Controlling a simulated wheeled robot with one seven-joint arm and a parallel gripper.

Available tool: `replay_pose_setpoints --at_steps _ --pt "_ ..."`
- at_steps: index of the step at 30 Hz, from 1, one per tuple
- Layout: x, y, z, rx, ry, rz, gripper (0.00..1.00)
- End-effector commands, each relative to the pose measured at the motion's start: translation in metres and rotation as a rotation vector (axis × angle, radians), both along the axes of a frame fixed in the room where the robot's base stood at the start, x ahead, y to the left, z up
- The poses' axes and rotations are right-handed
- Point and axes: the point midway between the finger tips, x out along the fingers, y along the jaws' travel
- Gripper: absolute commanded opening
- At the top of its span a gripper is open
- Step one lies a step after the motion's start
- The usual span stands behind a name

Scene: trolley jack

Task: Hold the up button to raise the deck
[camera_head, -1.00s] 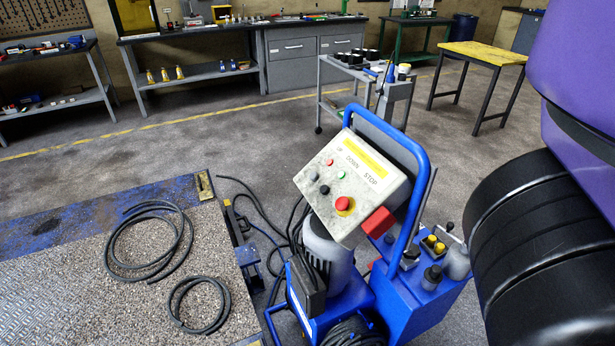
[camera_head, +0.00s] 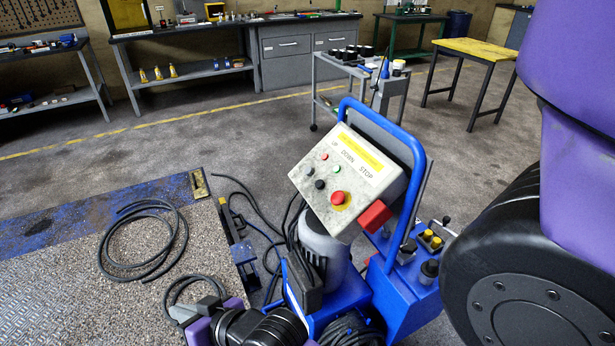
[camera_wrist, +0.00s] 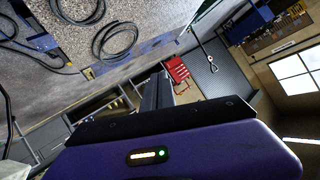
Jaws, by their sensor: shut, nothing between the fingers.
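A tilted pale control box (camera_head: 372,178) tops the blue pump unit (camera_head: 400,290). Its face carries UP, DOWN and STOP lettering. The black button nearest the UP side (camera_head: 308,171) sits beside a second black button (camera_head: 320,184). A red stop knob (camera_head: 338,198) has a yellow surround. The deck (camera_head: 60,290) lies low at the left. My gripper (camera_head: 190,312) enters at the bottom of the head view, left of and below the box, apart from it. In the wrist view my gripper (camera_wrist: 158,88) shows its fingers together, empty; the buttons are not visible there.
Coiled black hoses (camera_head: 150,235) lie on the deck, and cables trail beside the pump unit. My large purple and black arm links fill the right side. A grey cart (camera_head: 345,70) and yellow-topped table (camera_head: 480,50) stand behind. The floor between is open.

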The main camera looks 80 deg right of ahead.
Motion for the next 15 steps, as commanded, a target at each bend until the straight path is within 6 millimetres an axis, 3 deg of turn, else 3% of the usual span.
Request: replay_pose_setpoints --at_steps 1,3,7,11,15 --pt "0.018 -0.023 0.007 -0.002 0.003 -0.015 0.00" --pt "0.035 -0.049 0.014 0.000 0.024 -0.025 0.00" --pt "0.057 -0.104 0.029 -0.008 0.079 -0.047 0.00" --pt "0.063 -0.166 0.046 -0.032 0.158 -0.080 0.00" --pt "0.049 -0.239 0.066 -0.065 0.271 -0.134 0.00"
